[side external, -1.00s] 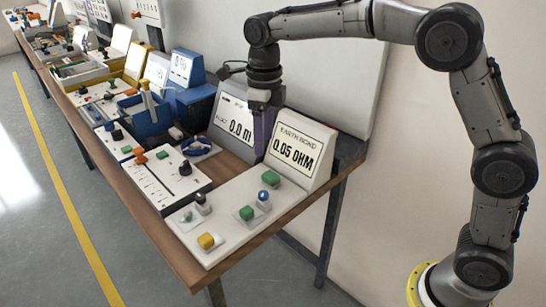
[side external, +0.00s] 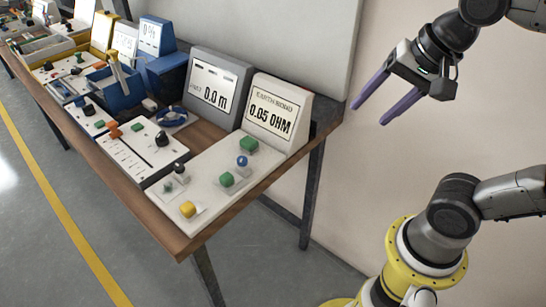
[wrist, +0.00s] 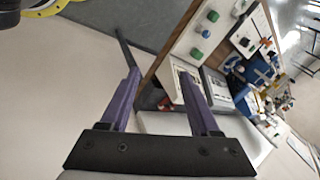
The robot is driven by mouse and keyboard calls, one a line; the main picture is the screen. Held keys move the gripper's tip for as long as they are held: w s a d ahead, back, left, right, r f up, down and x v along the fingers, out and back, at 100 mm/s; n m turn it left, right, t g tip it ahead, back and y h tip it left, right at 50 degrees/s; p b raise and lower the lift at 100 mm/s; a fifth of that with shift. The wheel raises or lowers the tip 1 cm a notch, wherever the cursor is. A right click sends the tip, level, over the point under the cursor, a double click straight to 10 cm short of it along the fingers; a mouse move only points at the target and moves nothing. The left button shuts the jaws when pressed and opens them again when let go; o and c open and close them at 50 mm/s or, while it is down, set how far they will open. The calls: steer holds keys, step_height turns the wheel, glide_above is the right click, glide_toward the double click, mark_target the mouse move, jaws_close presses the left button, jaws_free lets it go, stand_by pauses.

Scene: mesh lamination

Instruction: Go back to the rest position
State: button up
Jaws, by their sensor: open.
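My gripper (side external: 377,105) has two purple fingers, spread apart with nothing between them. In the side external view it is in the air at the upper right, beyond the right end of the wooden table (side external: 186,243) and clear of everything on it. In the wrist view my gripper (wrist: 160,85) shows its fingers apart, with floor and the table's end beyond them. My yellow and grey base stands at the lower right of the side external view.
The table end holds an earth bond display (side external: 274,110) reading 0.05 OHM, a grey display (side external: 216,90), and a white panel with green (side external: 227,180), blue and yellow buttons. A blue bin (side external: 113,88) and several panels stand farther left. Open floor lies beside the table.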

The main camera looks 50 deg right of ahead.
steer(key=s+f+n, duration=0.1)
steer(key=n, duration=0.3)
steer(key=f+n, duration=0.2)
steer(key=n, duration=0.2)
steer(key=s+f+n, duration=0.1)
steer(key=f+n, duration=0.1)
steer(key=n, duration=0.2)
steer(key=shift+s+d+f+n, duration=0.1)
steer(key=shift+s+n, duration=0.2)
steer(key=shift+s, duration=0.05)
